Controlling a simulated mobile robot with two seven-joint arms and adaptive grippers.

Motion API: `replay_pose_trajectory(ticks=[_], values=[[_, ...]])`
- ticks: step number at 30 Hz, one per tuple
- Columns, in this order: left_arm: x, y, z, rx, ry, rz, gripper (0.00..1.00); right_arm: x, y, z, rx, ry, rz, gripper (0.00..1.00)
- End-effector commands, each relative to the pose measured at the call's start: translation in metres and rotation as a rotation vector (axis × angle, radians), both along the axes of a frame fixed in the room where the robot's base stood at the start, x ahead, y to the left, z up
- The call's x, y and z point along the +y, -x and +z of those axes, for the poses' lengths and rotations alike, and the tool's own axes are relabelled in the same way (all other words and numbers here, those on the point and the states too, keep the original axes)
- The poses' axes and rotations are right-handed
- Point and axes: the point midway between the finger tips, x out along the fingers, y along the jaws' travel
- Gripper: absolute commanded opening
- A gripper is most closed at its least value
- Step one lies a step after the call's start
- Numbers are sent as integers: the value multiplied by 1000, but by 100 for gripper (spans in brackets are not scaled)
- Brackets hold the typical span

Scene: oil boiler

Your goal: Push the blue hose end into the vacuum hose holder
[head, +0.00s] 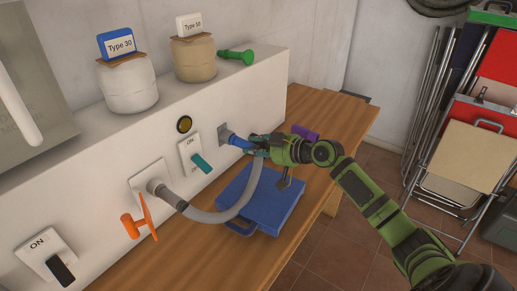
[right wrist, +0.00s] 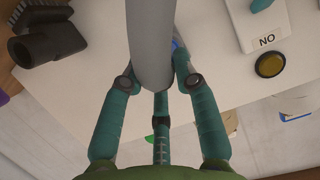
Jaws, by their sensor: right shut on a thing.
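The blue hose end (head: 238,142) is at the vacuum hose holder (head: 223,135), a grey square fitting on the white panel. It touches or sits partly in the holder; I cannot tell how deep. My right gripper (head: 258,145) is shut on the hose just behind the blue end. The grey hose (head: 222,215) loops from the gripper down to a grey wall socket. In the right wrist view the grey hose (right wrist: 150,40) runs between the fingers of my right gripper (right wrist: 158,85), with a little blue (right wrist: 178,45) showing; the holder is hidden there. My left gripper is not in view.
A blue case (head: 262,200) lies on the wooden bench (head: 190,262) below the hose. A teal-handled switch (head: 198,160), a yellow button (head: 184,124) and an orange valve handle (head: 146,217) are on the panel. A purple item (head: 305,132) lies behind the gripper.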

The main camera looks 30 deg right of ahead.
Motion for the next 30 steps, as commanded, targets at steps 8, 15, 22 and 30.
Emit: replay_pose_trajectory(ticks=[8, 15, 22, 30], values=[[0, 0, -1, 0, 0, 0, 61, 1, -3, 0, -1, 0, 0, 58], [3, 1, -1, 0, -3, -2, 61, 1, -2, 0, 1, 0, 0, 58], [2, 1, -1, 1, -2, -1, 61, -8, 16, 5, 2, 2, -1, 58], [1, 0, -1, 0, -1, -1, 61, -27, 61, 22, 4, 1, -1, 58]])
